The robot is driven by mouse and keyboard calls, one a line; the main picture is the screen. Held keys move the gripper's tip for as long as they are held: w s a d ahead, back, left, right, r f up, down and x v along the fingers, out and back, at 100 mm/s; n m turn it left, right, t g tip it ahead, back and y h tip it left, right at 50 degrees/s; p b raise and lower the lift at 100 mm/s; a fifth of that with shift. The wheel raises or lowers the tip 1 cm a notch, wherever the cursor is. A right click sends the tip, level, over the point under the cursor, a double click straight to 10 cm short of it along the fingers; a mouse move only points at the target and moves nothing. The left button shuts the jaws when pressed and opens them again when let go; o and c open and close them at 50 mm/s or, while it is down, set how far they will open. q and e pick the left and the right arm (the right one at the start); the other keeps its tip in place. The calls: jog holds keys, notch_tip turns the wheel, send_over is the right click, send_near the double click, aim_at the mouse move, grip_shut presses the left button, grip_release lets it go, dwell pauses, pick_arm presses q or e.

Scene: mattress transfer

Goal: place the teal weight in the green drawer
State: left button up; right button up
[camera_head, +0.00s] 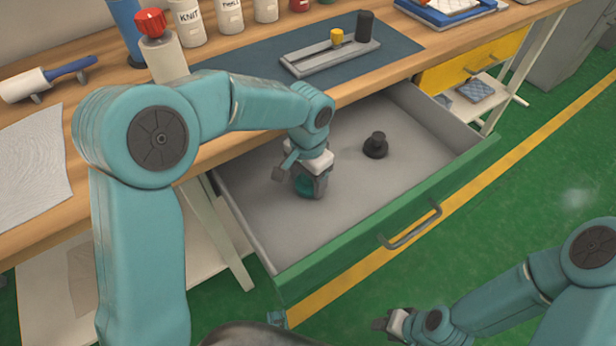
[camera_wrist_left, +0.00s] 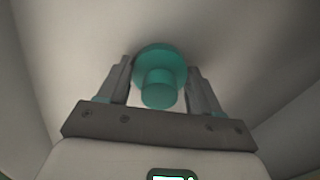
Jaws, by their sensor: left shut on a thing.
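The green drawer (camera_head: 345,248) is pulled out from under the workbench, with a bare grey floor inside. My left gripper (camera_head: 307,186) reaches down inside the drawer, left of its middle. It is shut on the teal weight (camera_head: 304,184), which is mostly hidden by the gripper in the head view. In the left wrist view the teal weight (camera_wrist_left: 160,75) shows its round base and knob between the two fingers (camera_wrist_left: 160,88). Whether the weight touches the drawer floor is hard to tell. My right gripper (camera_head: 390,325) is at the bottom, outside the drawer; its finger opening is unclear.
A black weight (camera_head: 375,146) stands in the drawer, right of my left gripper. A grey holder (camera_head: 330,58) with a yellow knob and a black cylinder sits on the dark mat (camera_head: 400,45) above. A yellow drawer (camera_head: 475,62) is at the right. The drawer's front floor is clear.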

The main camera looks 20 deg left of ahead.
pick_arm(q)
jog(key=o, duration=1.4)
jog(key=shift+o, duration=0.2)
jog(key=shift+r, duration=0.2)
notch_tip(320, 180, up, 12)
jog(key=p, duration=0.3)
jog(key=shift+s+f, duration=0.1)
